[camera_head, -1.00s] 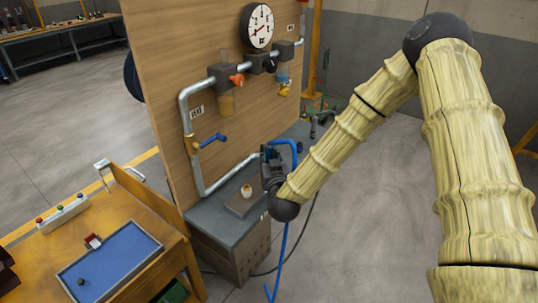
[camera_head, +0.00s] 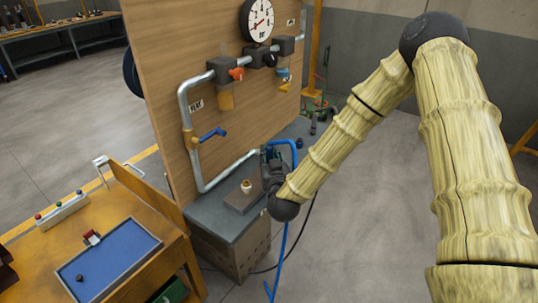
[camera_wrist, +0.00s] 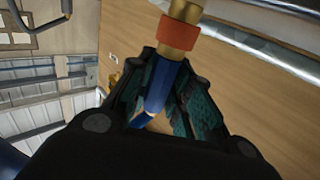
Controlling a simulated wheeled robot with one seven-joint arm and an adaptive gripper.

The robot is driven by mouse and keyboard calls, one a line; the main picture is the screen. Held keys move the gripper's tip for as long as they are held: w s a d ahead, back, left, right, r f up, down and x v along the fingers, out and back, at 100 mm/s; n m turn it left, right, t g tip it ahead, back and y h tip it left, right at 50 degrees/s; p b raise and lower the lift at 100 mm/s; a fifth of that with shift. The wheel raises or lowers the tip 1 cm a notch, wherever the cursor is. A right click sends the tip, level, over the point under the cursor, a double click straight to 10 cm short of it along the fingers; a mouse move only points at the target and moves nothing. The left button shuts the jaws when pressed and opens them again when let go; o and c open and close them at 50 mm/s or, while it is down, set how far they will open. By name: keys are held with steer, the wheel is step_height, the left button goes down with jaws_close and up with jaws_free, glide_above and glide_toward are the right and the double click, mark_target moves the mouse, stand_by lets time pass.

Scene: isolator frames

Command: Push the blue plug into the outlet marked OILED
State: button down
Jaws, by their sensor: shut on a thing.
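My gripper (camera_head: 268,158) is beside the lower pipe in the head view, above the grey bench's right side. In the wrist view its fingers (camera_wrist: 165,85) are shut on the blue plug (camera_wrist: 160,84). An orange collar (camera_wrist: 178,33) and a brass piece (camera_wrist: 185,9) sit in line with the plug's far end. I cannot tell whether they belong to the plug or to an outlet. In the head view the plug is hidden in the gripper; the blue hose (camera_head: 284,240) loops over it and hangs down. I cannot read an OILED mark.
The wooden panel (camera_head: 165,60) carries grey pipes, a gauge (camera_head: 257,20), a red knob (camera_head: 236,74) and a blue-handled valve (camera_head: 212,134). A small block with a brass fitting (camera_head: 246,187) stands on the grey bench (camera_head: 205,211). Open floor lies right.

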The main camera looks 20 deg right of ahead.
stand_by(0.4)
steer(key=c, duration=1.2)
jaws_free()
steer(key=shift+f, duration=0.1)
steer(key=shift+s, duration=0.1)
steer(key=s+a, duration=0.1)
steer(key=s, duration=1)
steer(key=shift+s+a, duration=0.2)
steer(key=shift+s, duration=0.2)
